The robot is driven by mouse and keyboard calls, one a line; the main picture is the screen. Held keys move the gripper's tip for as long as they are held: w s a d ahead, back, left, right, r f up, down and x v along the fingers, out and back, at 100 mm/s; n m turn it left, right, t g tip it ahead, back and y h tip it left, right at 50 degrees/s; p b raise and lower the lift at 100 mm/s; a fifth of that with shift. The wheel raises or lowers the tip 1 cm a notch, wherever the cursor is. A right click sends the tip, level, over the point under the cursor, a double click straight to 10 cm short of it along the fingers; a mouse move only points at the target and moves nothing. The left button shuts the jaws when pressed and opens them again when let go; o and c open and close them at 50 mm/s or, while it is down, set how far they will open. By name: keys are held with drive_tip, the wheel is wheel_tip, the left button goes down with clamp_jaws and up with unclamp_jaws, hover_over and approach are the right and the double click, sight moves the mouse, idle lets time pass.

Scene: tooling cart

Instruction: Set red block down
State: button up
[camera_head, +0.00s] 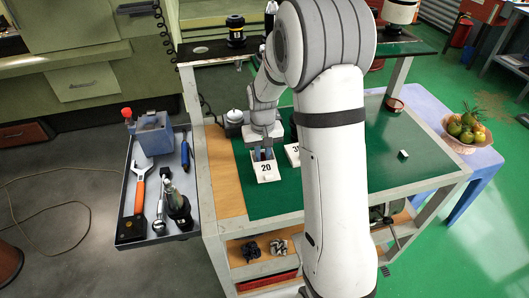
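My gripper (263,156) points down over the left part of the green tabletop (365,190), right behind a white card marked 20 (265,172). Its bluish fingertips are small in this view, and I cannot tell how far apart they are or whether anything is between them. I cannot make out a red block. Part of the table is hidden behind my arm.
A second numbered card (293,154) is partly covered by my arm. A small white block (403,154) and a red-rimmed round dish (395,105) are at the right. A tool tray (143,212) adjoins the table's left; a fruit bowl (464,140) stands at far right.

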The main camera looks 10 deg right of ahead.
sight(263, 156)
drive_tip(key=shift+o, duration=0.5)
drive_tip(key=shift+r, duration=0.15)
drive_tip(key=shift+r, duration=0.25)
wheel_tip(263, 156, up, 11)
drive_tip(key=s+r+t, duration=0.1)
drive_tip(key=s+r, duration=0.1)
drive_tip(key=s, duration=1)
drive_tip(key=s+r+t, duration=0.1)
drive_tip(key=s+r, duration=0.1)
drive_tip(key=s, duration=1)
drive_tip(key=shift+d+t, duration=0.3)
drive_tip(key=shift+t, duration=0.1)
drive_tip(key=shift+w, duration=0.1)
